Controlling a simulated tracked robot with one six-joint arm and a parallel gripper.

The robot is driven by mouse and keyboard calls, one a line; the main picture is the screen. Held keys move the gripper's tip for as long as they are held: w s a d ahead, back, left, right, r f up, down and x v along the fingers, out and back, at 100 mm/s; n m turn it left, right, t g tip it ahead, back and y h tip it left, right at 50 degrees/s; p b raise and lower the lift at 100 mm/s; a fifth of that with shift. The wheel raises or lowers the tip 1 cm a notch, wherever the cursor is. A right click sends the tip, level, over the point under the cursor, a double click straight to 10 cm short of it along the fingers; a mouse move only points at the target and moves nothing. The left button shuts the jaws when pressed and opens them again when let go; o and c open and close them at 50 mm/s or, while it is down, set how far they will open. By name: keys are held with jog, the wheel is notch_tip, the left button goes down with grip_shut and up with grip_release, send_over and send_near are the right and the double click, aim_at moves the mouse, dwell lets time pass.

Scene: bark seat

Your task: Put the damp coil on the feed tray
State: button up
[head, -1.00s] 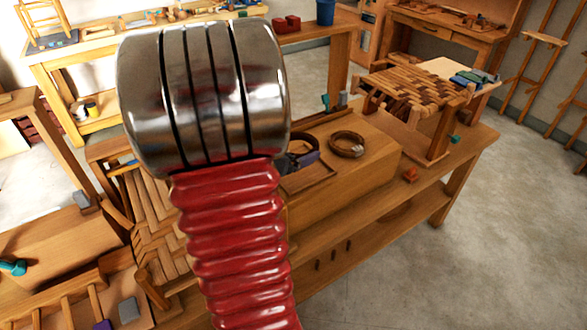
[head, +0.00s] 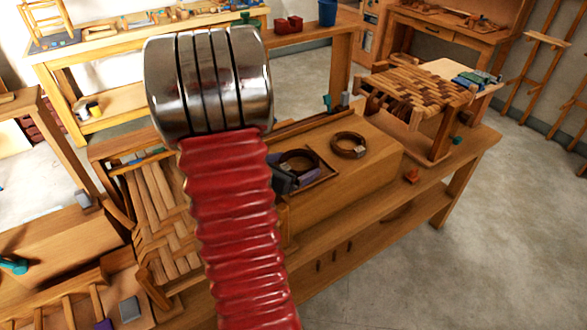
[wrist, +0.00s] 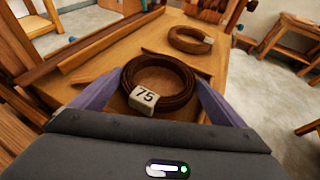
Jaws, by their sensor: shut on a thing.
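A brown coil (wrist: 160,88) with a pale tag reading 75 sits between the two purple fingers of my gripper (wrist: 160,100) in the wrist view, and the gripper is shut on it. In the head view the same coil (head: 299,153) shows beside my dark gripper (head: 284,178), partly hidden by it. The shallow wooden feed tray (head: 322,180) lies under the coil, and its floor also shows in the wrist view (wrist: 185,116). The coil looks flat and within the tray's outline; I cannot tell whether it touches the floor.
A second brown coil (head: 348,145) with a grey tag lies on the wooden box top (head: 375,160) to the right of the tray. A woven seat frame (head: 160,215) stands left of it. A woven stool (head: 420,90) stands at the right end of the bench.

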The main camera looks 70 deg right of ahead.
jog(key=shift+f, duration=0.3)
jog(key=o, duration=0.7)
jog(key=shift+f, duration=0.1)
jog(key=shift+o, duration=0.2)
jog(key=v, duration=1.2)
jog(key=shift+a, duration=0.1)
dwell(0.3)
